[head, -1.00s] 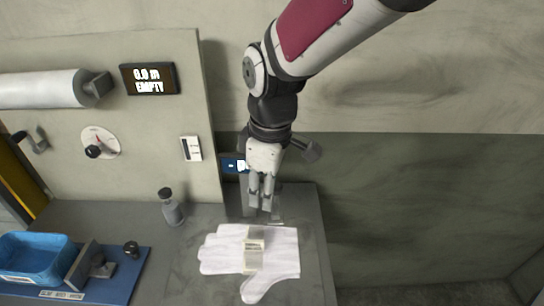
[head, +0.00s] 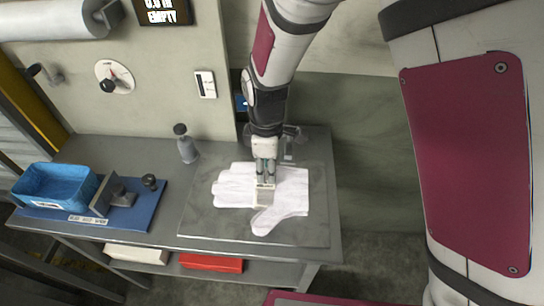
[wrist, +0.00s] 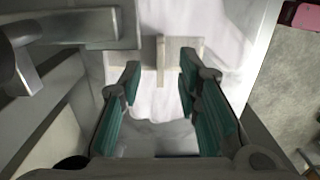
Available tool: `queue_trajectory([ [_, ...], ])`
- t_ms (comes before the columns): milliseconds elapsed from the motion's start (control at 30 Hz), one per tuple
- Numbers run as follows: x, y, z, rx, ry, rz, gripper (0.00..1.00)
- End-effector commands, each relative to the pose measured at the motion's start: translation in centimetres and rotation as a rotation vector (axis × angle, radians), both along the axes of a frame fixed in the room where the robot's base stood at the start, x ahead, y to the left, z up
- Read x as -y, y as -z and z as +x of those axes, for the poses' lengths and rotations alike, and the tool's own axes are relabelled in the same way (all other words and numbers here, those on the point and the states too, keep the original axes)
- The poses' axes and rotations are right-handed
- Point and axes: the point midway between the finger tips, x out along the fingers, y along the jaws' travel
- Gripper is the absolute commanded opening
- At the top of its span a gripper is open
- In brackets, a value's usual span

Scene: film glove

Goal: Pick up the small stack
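The small stack (head: 264,197) is a pale beige block lying on a white glove (head: 292,190) on the bench. My gripper (head: 265,179) points down just above the stack and hides part of it in the head view. In the wrist view, my gripper (wrist: 160,78) is open, with its teal-padded fingers apart and nothing between them. The stack (wrist: 183,49) shows beyond the fingertips there, with a narrow upright strip across its middle. The glove (wrist: 222,35) spreads around it. Whether the fingertips touch the stack cannot be told.
A grey plate (head: 200,215) lies under the glove. A small grey bottle (head: 187,150) stands behind to the left. A blue bin (head: 58,184) and a clamp-like fixture (head: 118,196) sit on a blue board at left. A red box (head: 211,262) is on the lower shelf.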

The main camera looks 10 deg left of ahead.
Motion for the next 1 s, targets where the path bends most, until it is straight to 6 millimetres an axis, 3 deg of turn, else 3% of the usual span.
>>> queue_trajectory([
  [167, 0.0, 1.0, -0.1, -0.001, 0.000, -0.002, 0.31],
  [500, -0.1, 4.9, -0.2, -0.002, 0.000, -0.001, 0.31],
  [833, -0.1, 5.5, 0.0, 0.001, 0.001, 0.001, 0.31],
  [1000, -0.1, 5.5, -0.1, 0.001, 0.000, 0.000, 0.00],
])
